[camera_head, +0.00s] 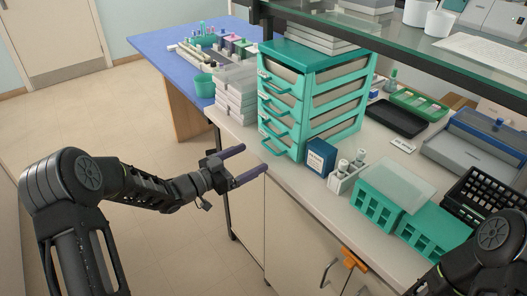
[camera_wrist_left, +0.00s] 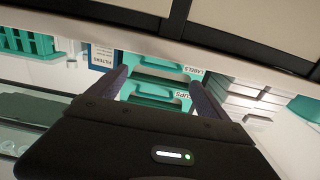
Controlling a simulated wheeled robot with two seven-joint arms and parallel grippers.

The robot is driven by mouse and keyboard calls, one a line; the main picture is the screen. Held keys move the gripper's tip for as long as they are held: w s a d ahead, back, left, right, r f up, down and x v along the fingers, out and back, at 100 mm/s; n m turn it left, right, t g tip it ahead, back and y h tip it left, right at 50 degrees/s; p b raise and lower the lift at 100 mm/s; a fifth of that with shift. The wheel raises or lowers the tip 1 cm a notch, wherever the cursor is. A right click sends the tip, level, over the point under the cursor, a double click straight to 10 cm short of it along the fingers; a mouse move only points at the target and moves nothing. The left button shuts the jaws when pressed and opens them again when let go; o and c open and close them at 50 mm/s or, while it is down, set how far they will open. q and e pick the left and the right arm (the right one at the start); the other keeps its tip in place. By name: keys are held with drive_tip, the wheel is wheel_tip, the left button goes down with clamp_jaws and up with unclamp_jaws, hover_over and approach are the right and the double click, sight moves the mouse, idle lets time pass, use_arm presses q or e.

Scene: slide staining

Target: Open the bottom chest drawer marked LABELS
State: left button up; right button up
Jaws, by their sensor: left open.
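The teal drawer chest (camera_head: 312,62) stands on the bench, and its drawers look shut. Its bottom drawer (camera_head: 276,143) has a protruding teal handle. In the left wrist view, which is upside down, the LABELS tag (camera_wrist_left: 194,70) marks this drawer, with another tagged drawer beside it in the picture. My left gripper (camera_head: 254,159) is open and empty, in front of the chest near the bottom drawer. Its two fingers point at the chest and also show in the wrist view (camera_wrist_left: 158,80). They appear apart from the handle. My right gripper is out of view.
A blue FILTERS box (camera_head: 320,157) stands right of the chest, beside a small bottle rack (camera_head: 347,171) and teal racks (camera_head: 376,207). White stacked trays (camera_head: 235,95) stand left of the chest. The bench's front edge runs just below the drawer. A glass shelf (camera_head: 420,50) overhangs behind.

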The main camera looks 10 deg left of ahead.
sight(263, 159)
use_arm(q)
drive_tip(key=x, duration=0.5)
drive_tip(key=shift+w+d+p, duration=0.2)
drive_tip(key=shift+w+p, duration=0.15)
drive_tip(key=shift+p, duration=0.05)
drive_tip(key=shift+c, duration=0.4)
drive_tip(key=shift+s+d, duration=0.1)
drive_tip(key=c, duration=1.7)
drive_tip(key=shift+f, duration=0.1)
drive_tip(key=shift+c, duration=0.2)
drive_tip(key=shift+s, duration=0.1)
